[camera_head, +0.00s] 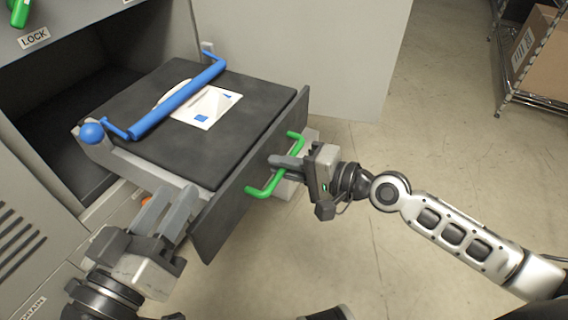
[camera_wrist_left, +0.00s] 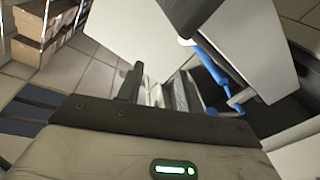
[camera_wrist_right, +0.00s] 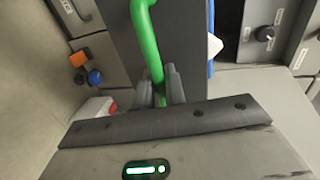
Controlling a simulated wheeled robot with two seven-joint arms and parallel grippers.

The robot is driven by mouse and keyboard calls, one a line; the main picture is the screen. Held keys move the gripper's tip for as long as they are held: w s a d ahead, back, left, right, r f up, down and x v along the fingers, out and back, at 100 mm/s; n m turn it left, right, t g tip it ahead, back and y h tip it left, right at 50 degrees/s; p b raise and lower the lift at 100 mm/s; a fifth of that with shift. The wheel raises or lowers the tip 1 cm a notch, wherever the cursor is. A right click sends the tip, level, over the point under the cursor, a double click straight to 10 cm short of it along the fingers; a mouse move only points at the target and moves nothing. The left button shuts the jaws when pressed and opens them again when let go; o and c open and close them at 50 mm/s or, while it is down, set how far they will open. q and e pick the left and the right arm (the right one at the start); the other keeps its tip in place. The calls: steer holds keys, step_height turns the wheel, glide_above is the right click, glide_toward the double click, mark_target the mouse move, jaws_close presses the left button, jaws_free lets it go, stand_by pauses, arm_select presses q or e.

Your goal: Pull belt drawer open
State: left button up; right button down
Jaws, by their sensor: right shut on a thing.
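The belt drawer (camera_head: 240,195) stands pulled out of the grey cabinet, with a dark front panel and a black flat top. A green bar handle (camera_head: 263,190) is on its front. My right gripper (camera_head: 277,163) is shut on this handle, which also shows between the fingers in the right wrist view (camera_wrist_right: 150,50). My left gripper (camera_head: 172,197) is open at the near left side of the drawer, by its light side wall; I cannot tell whether it touches. A blue roller bar (camera_head: 178,100) and a white sheet (camera_head: 208,106) lie on the drawer's top.
An open cabinet door (camera_head: 310,50) stands behind the drawer. A blue knob (camera_head: 92,133) is at the drawer's left corner. A green handle (camera_head: 19,13) is at the top left near a LOCK label. A wire rack with a box (camera_head: 545,55) stands far right. Floor ahead is clear.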

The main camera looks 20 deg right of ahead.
steer(key=c, duration=1.8)
jaws_free()
arm_select(q)
steer(key=shift+f, duration=0.15)
